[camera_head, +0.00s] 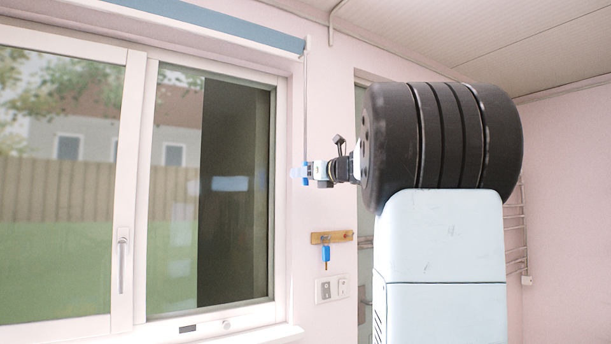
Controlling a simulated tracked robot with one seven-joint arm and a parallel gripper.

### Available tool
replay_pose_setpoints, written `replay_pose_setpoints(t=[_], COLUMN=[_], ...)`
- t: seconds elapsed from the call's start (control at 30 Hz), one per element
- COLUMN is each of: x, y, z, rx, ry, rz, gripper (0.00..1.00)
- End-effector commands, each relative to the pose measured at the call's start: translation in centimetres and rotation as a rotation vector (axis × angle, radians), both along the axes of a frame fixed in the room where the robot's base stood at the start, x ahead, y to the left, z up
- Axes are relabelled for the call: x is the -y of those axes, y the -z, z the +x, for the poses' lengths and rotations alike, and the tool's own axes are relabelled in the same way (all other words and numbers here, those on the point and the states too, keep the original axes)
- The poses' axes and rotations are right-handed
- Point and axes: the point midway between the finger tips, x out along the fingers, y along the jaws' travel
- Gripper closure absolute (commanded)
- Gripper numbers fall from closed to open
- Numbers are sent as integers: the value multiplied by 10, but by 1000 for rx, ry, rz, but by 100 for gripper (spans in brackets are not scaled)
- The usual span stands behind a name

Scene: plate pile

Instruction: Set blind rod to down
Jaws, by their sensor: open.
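The blind rod (305,110) is a thin grey rod hanging upright at the right side of the window. It runs from the right end of the rolled blue-grey blind (215,16) at the top of the window frame. My gripper (298,173) is open at the lower visible end of the rod, reaching in from the right. Small light-blue and blue parts show there. I cannot tell whether the rod is between the fingers or touches them. My arm's large black part hides some of the wall behind it.
The window (130,240) has a white frame and a handle (122,262) on its middle post. Below my gripper, a wooden key rack (332,237) with a blue-tagged item (326,255) is on the pink wall, above a switch plate (333,289). A towel rail (515,240) is at right.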

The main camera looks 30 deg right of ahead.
Motion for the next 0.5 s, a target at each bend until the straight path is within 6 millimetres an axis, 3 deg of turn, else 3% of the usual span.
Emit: replay_pose_setpoints(t=[0.07,0.5], x=[0,0], y=[0,0], z=[0,0], rx=[0,0], ry=[0,-1], rz=[0,0], gripper=[57,99])
